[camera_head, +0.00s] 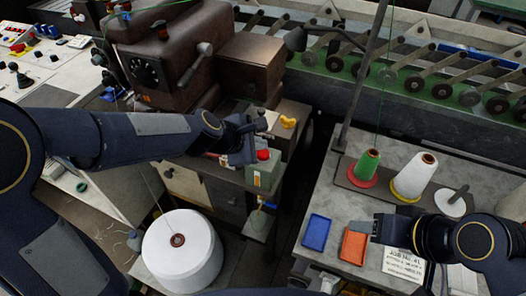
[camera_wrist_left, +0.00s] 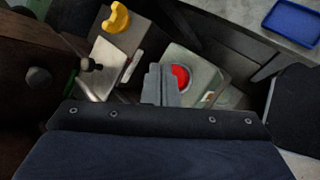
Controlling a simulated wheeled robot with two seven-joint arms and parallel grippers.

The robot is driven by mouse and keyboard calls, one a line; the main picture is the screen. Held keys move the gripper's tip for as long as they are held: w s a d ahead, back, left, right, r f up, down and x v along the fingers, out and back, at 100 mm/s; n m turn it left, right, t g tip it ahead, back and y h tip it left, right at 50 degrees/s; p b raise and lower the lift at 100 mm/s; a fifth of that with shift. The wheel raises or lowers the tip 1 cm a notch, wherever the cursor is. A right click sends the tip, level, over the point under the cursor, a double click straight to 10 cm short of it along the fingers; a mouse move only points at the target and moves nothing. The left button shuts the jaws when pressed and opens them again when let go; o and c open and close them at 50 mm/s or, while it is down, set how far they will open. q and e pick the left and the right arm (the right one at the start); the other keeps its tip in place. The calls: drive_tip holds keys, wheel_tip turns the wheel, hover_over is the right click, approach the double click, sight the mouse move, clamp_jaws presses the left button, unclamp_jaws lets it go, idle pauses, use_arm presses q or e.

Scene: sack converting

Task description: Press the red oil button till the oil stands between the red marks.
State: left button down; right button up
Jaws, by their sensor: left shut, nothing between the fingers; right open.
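The red oil button (camera_head: 263,155) sits on top of a grey-green box (camera_head: 264,174) at the machine's corner. In the left wrist view the round red button (camera_wrist_left: 180,77) shows partly behind my fingers. My left gripper (camera_head: 243,155) is shut and empty, its fingertips pointing down right beside the button; in the wrist view its fingers (camera_wrist_left: 160,86) overlap the button's left edge. I cannot tell whether they touch it. The oil level and red marks cannot be made out. My right gripper (camera_head: 364,227) is open over the right table, by the orange tray (camera_head: 353,246).
A yellow piece (camera_head: 288,122) lies behind the box. The brown machine head (camera_head: 165,65) stands left of it. A white thread cone (camera_head: 182,250) stands below. The right table (camera_head: 325,205) holds a blue tray (camera_head: 316,233), a green cone (camera_head: 368,165) and a white cone (camera_head: 413,177).

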sight(259, 155)
use_arm(q)
drive_tip(key=shift+f, duration=0.1)
idle(0.4)
drive_tip(key=shift+f+b, duration=0.3)
drive_tip(key=shift+b, duration=0.05)
drive_tip(key=shift+f+b, duration=0.8)
drive_tip(key=shift+f, duration=0.15)
idle(0.7)
drive_tip(key=shift+s+r, duration=0.1)
drive_tip(key=shift+r+p, duration=1.25)
drive_tip(key=shift+p, duration=0.1)
wheel_tip(259, 155, up, 5)
drive_tip(key=p, duration=0.5)
